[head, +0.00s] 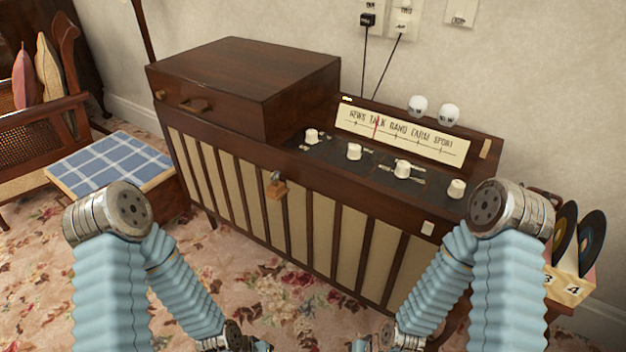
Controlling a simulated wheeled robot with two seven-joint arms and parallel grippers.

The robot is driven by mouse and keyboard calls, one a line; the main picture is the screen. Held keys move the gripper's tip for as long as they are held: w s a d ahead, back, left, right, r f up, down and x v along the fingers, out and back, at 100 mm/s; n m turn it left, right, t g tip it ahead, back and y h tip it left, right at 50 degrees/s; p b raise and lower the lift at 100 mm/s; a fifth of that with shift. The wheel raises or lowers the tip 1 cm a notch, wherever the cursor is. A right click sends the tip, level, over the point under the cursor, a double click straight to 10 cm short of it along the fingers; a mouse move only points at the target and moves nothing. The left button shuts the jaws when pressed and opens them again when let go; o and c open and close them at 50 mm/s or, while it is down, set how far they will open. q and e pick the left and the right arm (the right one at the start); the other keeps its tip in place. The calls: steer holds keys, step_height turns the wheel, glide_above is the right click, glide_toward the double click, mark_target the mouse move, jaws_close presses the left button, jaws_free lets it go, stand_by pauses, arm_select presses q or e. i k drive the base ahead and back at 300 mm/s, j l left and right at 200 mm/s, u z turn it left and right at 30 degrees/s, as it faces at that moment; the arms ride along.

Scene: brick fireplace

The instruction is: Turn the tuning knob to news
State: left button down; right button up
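A wooden radio cabinet (300,190) stands against the wall. A red needle (376,126) stands at about TALK. A row of white knobs sits on the dark panel below the dial: a far left knob (312,136), a second knob (354,151), a third knob (402,169) and a far right knob (456,188). Their labels are too small to read, so I cannot tell which is for tuning.
A raised wooden box (245,85) with a closed lid covers the cabinet's left part. A padlock (276,188) hangs on the front. Two white round pieces (433,109) stand behind the dial. A blue checked stool (108,162) is left; records (590,243) are right.

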mark_target(456, 190)
steer(key=z, duration=1.15)
